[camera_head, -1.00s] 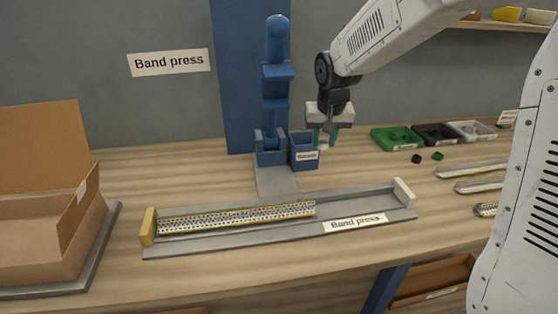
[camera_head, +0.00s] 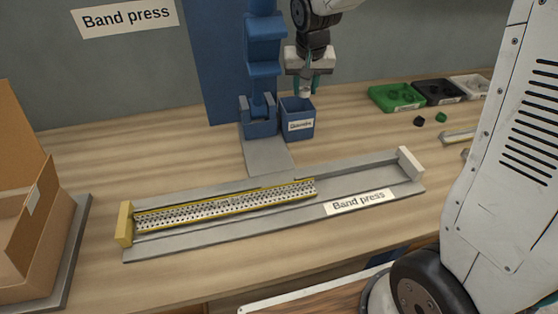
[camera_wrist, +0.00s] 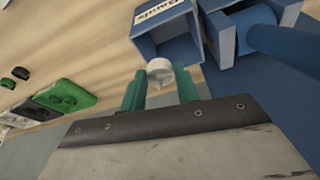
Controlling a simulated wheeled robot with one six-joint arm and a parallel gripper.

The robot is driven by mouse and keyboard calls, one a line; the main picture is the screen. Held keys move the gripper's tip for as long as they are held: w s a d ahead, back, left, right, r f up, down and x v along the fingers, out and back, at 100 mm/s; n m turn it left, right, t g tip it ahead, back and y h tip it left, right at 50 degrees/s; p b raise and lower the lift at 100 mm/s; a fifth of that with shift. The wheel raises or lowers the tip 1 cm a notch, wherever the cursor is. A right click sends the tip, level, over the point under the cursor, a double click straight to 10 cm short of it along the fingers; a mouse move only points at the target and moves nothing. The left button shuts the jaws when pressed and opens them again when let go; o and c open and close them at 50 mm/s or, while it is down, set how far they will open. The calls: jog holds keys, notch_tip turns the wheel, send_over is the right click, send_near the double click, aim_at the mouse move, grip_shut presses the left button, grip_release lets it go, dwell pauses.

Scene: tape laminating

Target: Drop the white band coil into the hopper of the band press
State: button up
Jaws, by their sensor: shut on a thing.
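The white band coil (camera_wrist: 159,71) is held between the teal fingertips of my gripper (camera_wrist: 160,86) in the wrist view. In the head view my gripper (camera_head: 307,87) points down, and the coil (camera_head: 305,94) shows as a small pale piece between its fingers. The blue hopper (camera_head: 298,122) is an open-topped box with a label, beside the blue band press (camera_head: 262,62). The coil appears over the hopper's opening in the head view. In the wrist view the hopper (camera_wrist: 166,33) lies just beyond the coil. The exact height above the rim is hard to tell.
A grey fixture (camera_head: 280,212) with a perforated strip lies in front of the press. Green (camera_head: 396,96) and black (camera_head: 438,91) trays stand at the back right, with small black and green pieces before them. An open cardboard box (camera_head: 25,225) is at the left.

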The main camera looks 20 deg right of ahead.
jog(key=shift+f, duration=0.6)
jog(key=o, duration=1)
jog(key=v, duration=0.8)
jog(key=shift+f, duration=0.1)
